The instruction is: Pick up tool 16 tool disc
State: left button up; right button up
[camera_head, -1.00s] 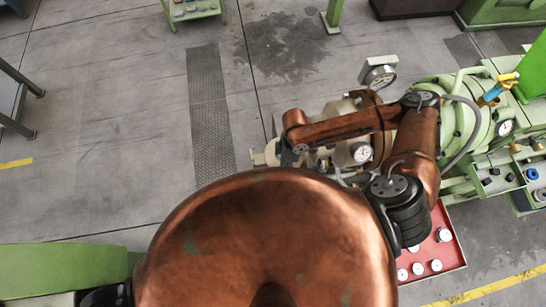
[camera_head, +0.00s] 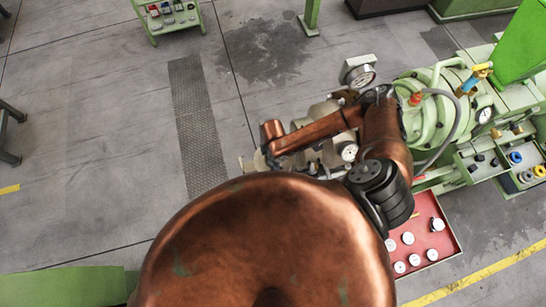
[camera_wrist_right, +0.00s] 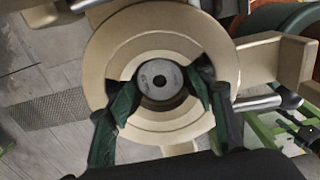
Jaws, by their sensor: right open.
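In the head view my copper right arm reaches over the beige machine end, and the gripper and disc are hidden there. My left gripper is not in view.
The green extruder (camera_head: 425,115) with gauges and hoses stands on the right. A red tray (camera_head: 448,243) holds several white round discs. A green cart (camera_head: 155,27) stands at the top left. The grey floor (camera_head: 100,140) on the left is mostly clear.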

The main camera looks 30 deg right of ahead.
jog(key=shift+f, duration=0.15)
jog(key=c, duration=1.3)
